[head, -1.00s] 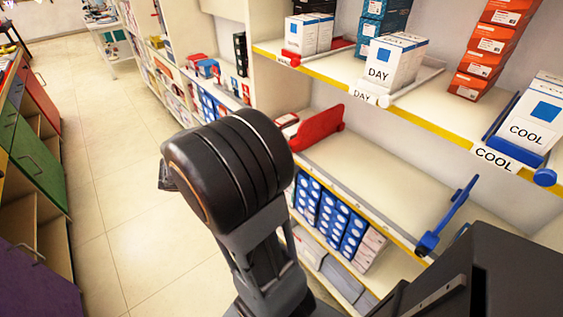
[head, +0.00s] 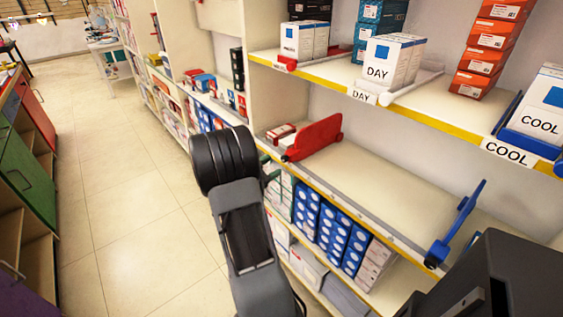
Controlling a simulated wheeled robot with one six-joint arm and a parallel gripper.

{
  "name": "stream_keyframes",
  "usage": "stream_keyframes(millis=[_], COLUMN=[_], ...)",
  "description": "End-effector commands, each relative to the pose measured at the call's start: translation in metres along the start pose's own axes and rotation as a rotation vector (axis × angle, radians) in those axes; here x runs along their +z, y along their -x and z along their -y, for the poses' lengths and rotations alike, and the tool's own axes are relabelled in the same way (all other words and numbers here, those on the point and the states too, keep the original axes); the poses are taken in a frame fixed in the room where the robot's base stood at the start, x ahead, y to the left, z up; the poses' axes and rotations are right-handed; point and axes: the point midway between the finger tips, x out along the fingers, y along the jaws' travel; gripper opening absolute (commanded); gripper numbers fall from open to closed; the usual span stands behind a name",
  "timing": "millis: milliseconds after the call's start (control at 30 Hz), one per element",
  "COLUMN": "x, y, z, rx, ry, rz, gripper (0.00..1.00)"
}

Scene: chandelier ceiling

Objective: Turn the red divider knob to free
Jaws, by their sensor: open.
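The red divider (head: 318,136) stands upright on the middle shelf, toward its left end. Its knob (head: 291,155) is at the front end by the shelf's front rail; its exact turn is too small to read. My arm rises in front of the shelf, and its black rounded joint is left of the red divider. Only a small dark part of my gripper (head: 270,168) shows at the joint's right side, just left of and below the knob and apart from it. My gripper is open; its fingertips are mostly hidden by my arm.
A blue divider (head: 456,226) stands at the right of the middle shelf (head: 385,185), with bare shelf between the dividers. A small red and white box (head: 281,133) lies behind the red one. Labelled upper-shelf boxes hang over this space. The aisle floor (head: 125,210) is clear.

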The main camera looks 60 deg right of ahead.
Motion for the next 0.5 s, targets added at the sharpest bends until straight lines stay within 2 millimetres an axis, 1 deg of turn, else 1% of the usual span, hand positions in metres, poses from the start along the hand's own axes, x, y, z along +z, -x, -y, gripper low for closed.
stream_keyframes(millis=[33, 200, 300, 500], x=[0.0, 0.0, 0.0, 0.0], y=[-0.009, -0.032, -0.04, -0.048], z=[0.0, 0.0, 0.0, 0.0], rx=[-0.002, -0.002, -0.001, 0.0], ry=[0.0, -0.001, 0.0, 0.0], rz=[0.001, 0.0, 0.0, -0.001], gripper=[0.53, 0.53, 0.53, 0.53])
